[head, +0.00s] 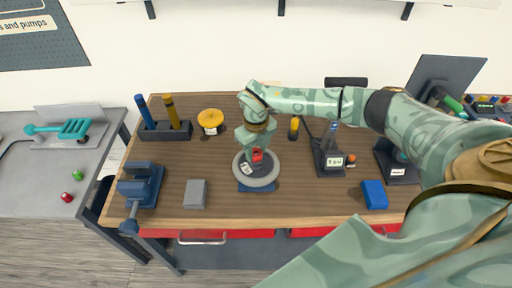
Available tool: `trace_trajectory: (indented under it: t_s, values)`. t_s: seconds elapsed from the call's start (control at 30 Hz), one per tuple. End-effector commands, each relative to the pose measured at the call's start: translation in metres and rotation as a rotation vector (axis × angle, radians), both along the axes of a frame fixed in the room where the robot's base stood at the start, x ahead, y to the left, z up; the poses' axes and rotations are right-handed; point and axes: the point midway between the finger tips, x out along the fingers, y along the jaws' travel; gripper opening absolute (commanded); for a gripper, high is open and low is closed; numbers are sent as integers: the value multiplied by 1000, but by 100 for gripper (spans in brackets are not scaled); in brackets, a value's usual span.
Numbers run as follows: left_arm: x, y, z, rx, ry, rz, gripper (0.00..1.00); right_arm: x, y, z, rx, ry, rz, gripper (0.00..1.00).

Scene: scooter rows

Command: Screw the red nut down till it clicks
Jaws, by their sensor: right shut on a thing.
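The red nut (257,155) shows just under my right gripper (257,149), which points down and is shut on it. The nut sits at the middle of a grey round wheel or disc (271,179) that lies on a blue base (258,188) on the wooden bench. My gripper hides part of the nut, and its thread cannot be seen. A small white label (246,169) lies on the disc. My left gripper is not in view.
On the bench (225,212) stand a blue vise (143,185), a grey block (196,193), a yellow disc-topped thing (210,118), a holder with blue and yellow handles (165,131), a small display (330,162) and a blue box (374,194). The front middle is clear.

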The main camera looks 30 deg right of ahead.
Motion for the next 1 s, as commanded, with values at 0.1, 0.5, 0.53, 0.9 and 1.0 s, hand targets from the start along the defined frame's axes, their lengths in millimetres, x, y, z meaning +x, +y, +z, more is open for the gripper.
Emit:
trace_trajectory:
  t_s: [0.1, 0.5, 0.53, 0.9, 1.0]
  values:
    - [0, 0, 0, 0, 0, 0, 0, 0, 0, 0, 0, 0, 1, 15]
    - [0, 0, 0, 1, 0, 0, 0, 0, 0, 1, 0, -1, 4, 62]
    - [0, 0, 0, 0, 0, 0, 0, 0, 0, 2, 0, -1, 4, 62]
    - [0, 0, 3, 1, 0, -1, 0, 2, -1, 77, 0, -7, 5, 62]
    - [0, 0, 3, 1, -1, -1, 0, 2, -1, 104, 0, -7, 4, 62]
